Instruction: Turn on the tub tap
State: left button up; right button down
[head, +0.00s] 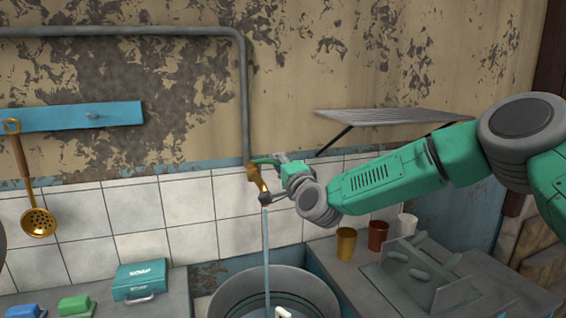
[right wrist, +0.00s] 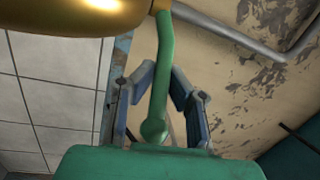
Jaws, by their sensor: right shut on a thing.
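The brass tap (head: 254,177) is on the end of the grey wall pipe, above the tub (head: 322,290). A stream of water (head: 266,245) runs from its spout down into the tub. The tap's green handle (head: 264,160) sticks out to the right; in the right wrist view the handle (right wrist: 162,75) runs down from the brass body (right wrist: 75,12) between my fingers. My right gripper (head: 284,169), also in the right wrist view (right wrist: 164,84), is shut on the handle. My left gripper is not in view.
A wall shelf (head: 395,116) is above my right arm. Several cups (head: 346,243) and a grey rack (head: 410,270) stand on the right counter. A teal soap box (head: 140,281) and green and blue blocks (head: 76,305) are on the left.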

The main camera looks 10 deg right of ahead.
jog(key=shift+s+a+f+m+h, duration=0.3)
jog(key=shift+f+m+h, duration=0.1)
jog(key=shift+f+h, duration=0.25)
jog(key=c, duration=1.6)
grip_release()
jog(key=shift+o, duration=0.2)
jog(key=shift+d+r, duration=0.1)
jog(key=shift+r, duration=0.25)
jog(key=s+d+f, duration=0.1)
jog(key=s+f, duration=0.1)
jog(key=s, duration=0.9)
jog(key=shift+s+d, duration=0.15)
jog(key=shift+s, duration=0.15)
